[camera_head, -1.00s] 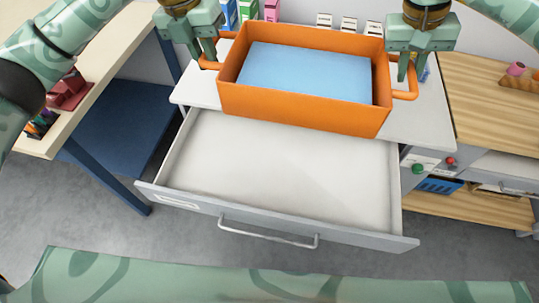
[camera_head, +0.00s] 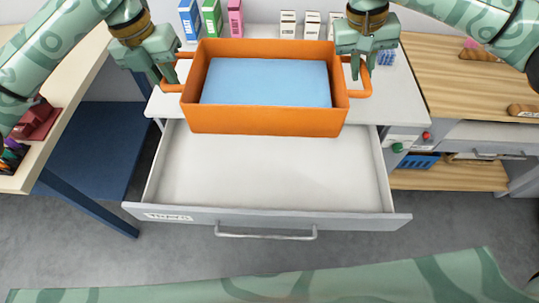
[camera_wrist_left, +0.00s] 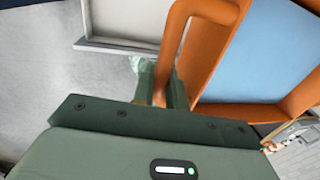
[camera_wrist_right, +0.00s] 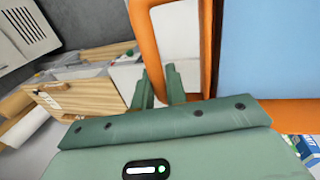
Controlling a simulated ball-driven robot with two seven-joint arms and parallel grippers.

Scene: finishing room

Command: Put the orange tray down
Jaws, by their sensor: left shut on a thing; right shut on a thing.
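The orange tray (camera_head: 262,121) is a deep box with a light blue bottom and a loop handle at each end. In the head view it is over the white worktop (camera_head: 165,104) and the back of the open drawer; I cannot tell whether it touches the worktop. My left gripper (camera_head: 172,83) is shut on its left handle, which shows in the left wrist view (camera_wrist_left: 172,60). My right gripper (camera_head: 359,76) is shut on its right handle, which shows in the right wrist view (camera_wrist_right: 143,40). The tray looks about level.
An open, empty drawer (camera_head: 270,180) with a label and bar handle juts out below the tray. Coloured boxes (camera_head: 212,18) and small white boxes (camera_head: 310,25) stand at the back. A wooden bench (camera_head: 450,85) is at right, a blue-legged table (camera_head: 100,150) at left.

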